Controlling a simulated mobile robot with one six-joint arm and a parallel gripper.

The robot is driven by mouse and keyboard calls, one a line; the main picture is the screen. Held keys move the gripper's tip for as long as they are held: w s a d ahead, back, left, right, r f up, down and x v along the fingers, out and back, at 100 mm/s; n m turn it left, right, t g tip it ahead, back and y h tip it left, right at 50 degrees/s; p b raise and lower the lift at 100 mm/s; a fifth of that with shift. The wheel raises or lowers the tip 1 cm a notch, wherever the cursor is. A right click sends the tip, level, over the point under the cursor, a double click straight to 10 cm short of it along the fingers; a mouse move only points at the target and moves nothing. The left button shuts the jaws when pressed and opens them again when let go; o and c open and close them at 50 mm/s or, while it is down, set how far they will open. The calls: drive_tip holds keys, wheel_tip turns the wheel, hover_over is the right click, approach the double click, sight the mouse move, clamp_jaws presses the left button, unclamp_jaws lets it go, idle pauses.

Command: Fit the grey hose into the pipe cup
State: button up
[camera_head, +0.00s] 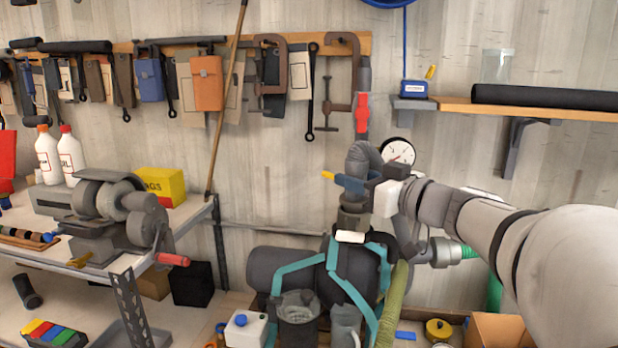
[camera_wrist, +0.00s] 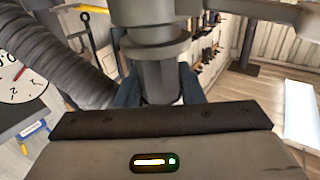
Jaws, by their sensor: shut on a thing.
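The grey hose (camera_head: 360,158) arches above my gripper (camera_head: 350,183); its ribbed length also shows at the left of the wrist view (camera_wrist: 52,52). My gripper, seen in the wrist view (camera_wrist: 160,95), is shut on the smooth grey end of the hose (camera_wrist: 160,82), a blue finger on each side. The pipe cup (camera_head: 353,218) stands on top of the pump, directly under my gripper. In the wrist view the wider grey cup (camera_wrist: 155,50) meets the hose end, in line with it. I cannot tell how deep the end sits.
A pressure gauge (camera_head: 398,152) is close behind my wrist, and the pump with teal straps (camera_head: 335,270) stands below. A bench with a grinder (camera_head: 115,205) is at the left. A wall shelf (camera_head: 545,108) is at the upper right. Tools hang on the wall.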

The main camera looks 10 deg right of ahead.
drive_tip(key=shift+f, duration=0.6)
drive_tip(key=o, duration=1.2)
drive_tip(key=shift+b+v, duration=1)
drive_tip(key=shift+v, duration=2.9)
